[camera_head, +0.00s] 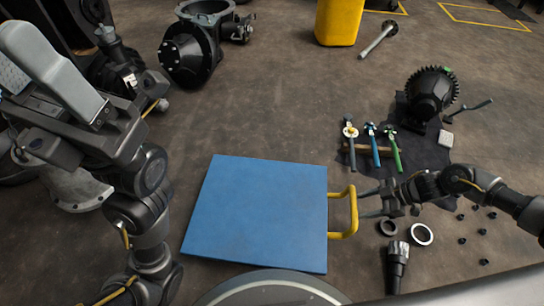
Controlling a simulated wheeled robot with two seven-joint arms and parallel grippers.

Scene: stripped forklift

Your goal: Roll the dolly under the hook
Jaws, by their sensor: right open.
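The dolly has a flat blue platform (258,213) on the floor in front of me, with a yellow looped handle (354,212) on its right side. My right gripper (361,202) is open, its two fingers pointing left at the outer bar of the handle. The fingertips are at or very near the bar; I cannot tell whether they touch it. Nothing shows between the fingers. No hook shows in this view.
Rings (421,234), a dark shaft (397,262) and small nuts lie below my right arm. A black housing (190,52) and yellow bin (339,22) stand behind. Floor beyond the dolly is clear.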

